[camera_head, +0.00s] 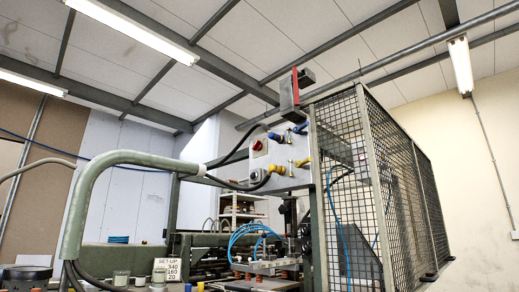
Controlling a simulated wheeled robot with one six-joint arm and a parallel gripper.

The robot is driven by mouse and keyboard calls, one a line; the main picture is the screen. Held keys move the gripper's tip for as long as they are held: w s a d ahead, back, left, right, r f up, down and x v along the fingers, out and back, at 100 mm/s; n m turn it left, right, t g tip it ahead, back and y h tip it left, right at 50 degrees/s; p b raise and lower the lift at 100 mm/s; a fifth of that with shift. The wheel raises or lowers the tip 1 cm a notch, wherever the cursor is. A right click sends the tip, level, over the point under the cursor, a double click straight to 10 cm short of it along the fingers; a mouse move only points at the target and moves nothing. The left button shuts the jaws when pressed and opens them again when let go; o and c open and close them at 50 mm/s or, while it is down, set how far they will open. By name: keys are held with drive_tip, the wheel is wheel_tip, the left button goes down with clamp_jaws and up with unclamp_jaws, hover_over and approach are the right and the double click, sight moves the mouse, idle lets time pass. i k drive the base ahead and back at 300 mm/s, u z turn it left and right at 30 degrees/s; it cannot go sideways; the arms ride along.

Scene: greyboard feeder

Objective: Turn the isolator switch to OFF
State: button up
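A small red rotary knob (257,146), which looks like the isolator switch, sits on the upper left of a light grey control panel (280,180). The panel is on the green-framed machine near the middle of the view. The knob is too small to read whether it points to ON or OFF. My gripper is not in view.
A thick green pipe (85,195) arches on the left and meets black cables running to the panel. A wire mesh guard (400,190) stands right of the panel. A red and grey fitting (289,93) rises above it. Blue and yellow connectors stick out of the panel.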

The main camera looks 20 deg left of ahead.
sight(258, 145)
drive_tip(key=u, duration=0.55)
drive_tip(key=k, duration=0.65)
drive_tip(key=u, duration=1.2)
drive_tip(key=i, duration=1.5)
drive_tip(key=z, duration=0.2)
